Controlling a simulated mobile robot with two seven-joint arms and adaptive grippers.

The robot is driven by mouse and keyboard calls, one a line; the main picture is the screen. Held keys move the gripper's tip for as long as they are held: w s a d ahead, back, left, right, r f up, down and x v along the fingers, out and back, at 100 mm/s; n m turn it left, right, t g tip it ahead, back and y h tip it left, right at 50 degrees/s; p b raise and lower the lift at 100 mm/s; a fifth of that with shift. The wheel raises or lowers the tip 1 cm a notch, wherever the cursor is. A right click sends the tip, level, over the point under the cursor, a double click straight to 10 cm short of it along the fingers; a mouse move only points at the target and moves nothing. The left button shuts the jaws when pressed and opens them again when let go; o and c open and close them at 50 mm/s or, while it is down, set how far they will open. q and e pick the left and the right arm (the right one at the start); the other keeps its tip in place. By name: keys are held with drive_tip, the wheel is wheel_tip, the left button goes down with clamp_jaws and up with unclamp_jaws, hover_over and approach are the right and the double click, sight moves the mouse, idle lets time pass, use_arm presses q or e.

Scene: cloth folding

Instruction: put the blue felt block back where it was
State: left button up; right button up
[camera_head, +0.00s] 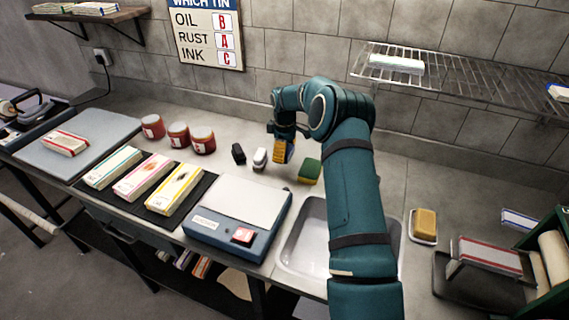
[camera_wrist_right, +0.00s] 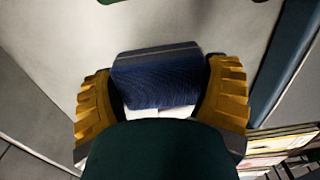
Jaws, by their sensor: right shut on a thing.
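My right gripper (camera_head: 283,151), with yellow ridged fingers, is over the worktop behind the blue-grey box, at the back of the counter. In the right wrist view the gripper (camera_wrist_right: 160,86) is shut on the blue felt block (camera_wrist_right: 155,78), a dark blue ribbed piece with a pale line across it. The block sits between both fingers. In the head view the fingers and wrist mostly hide it. I cannot tell how far it is above the worktop. My left gripper is not in view.
A black block (camera_head: 238,154), a white-and-dark block (camera_head: 260,158) and a green-yellow sponge (camera_head: 308,172) stand near my right gripper. Labelled red-brown jars (camera_head: 178,134) stand to the left. The blue-grey box (camera_head: 236,214) and sink (camera_head: 305,240) are in front. A wire rack (camera_head: 470,83) hangs at right.

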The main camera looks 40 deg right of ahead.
sight(284, 167)
wheel_tip(284, 167, down, 5)
drive_tip(key=shift+r, duration=0.15)
drive_tip(key=shift+r, duration=0.1)
drive_tip(key=shift+b, duration=0.3)
drive_tip(key=o, duration=1)
drive_tip(key=shift+f, duration=0.2)
drive_tip(key=shift+r, duration=0.15)
wheel_tip(284, 167, up, 12)
drive_tip(key=shift+r+p, duration=0.1)
drive_tip(key=shift+p, duration=0.7)
